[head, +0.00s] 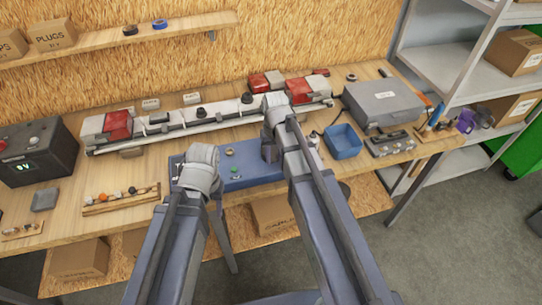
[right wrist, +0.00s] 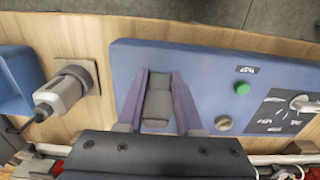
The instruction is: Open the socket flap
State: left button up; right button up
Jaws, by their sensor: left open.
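The blue panel (head: 251,158) lies at the front edge of the bench between my two arms. In the right wrist view the blue panel (right wrist: 222,68) carries a dark grey block (right wrist: 158,100), which looks like the socket with its flap down. My right gripper (right wrist: 160,78) has one finger on each side of this block; I cannot tell whether they touch it. In the head view my right gripper (head: 268,150) is over the panel, mostly hidden by its wrist. My left gripper (head: 195,178) is open at the panel's left end, its fingers largely hidden.
A green button (right wrist: 241,88) and a round knob (right wrist: 223,123) sit right of the block. The light bar (head: 220,112) runs behind, with a grey box (head: 383,101) at right and a meter (head: 36,150) at left.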

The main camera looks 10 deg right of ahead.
aim_at(273, 157)
jog(key=shift+c, duration=1)
jog(key=shift+r, duration=0.15)
jog(key=shift+w+r+p, duration=0.2)
jog(key=shift+r+p, duration=1.05)
jog(key=shift+p, duration=0.15)
jog(key=shift+w+r+p, duration=0.3)
jog(key=shift+r+p, duration=0.3)
jog(key=shift+w+r+p, duration=0.25)
jog(key=shift+r+p, duration=0.35)
jog(key=shift+w+r, duration=0.1)
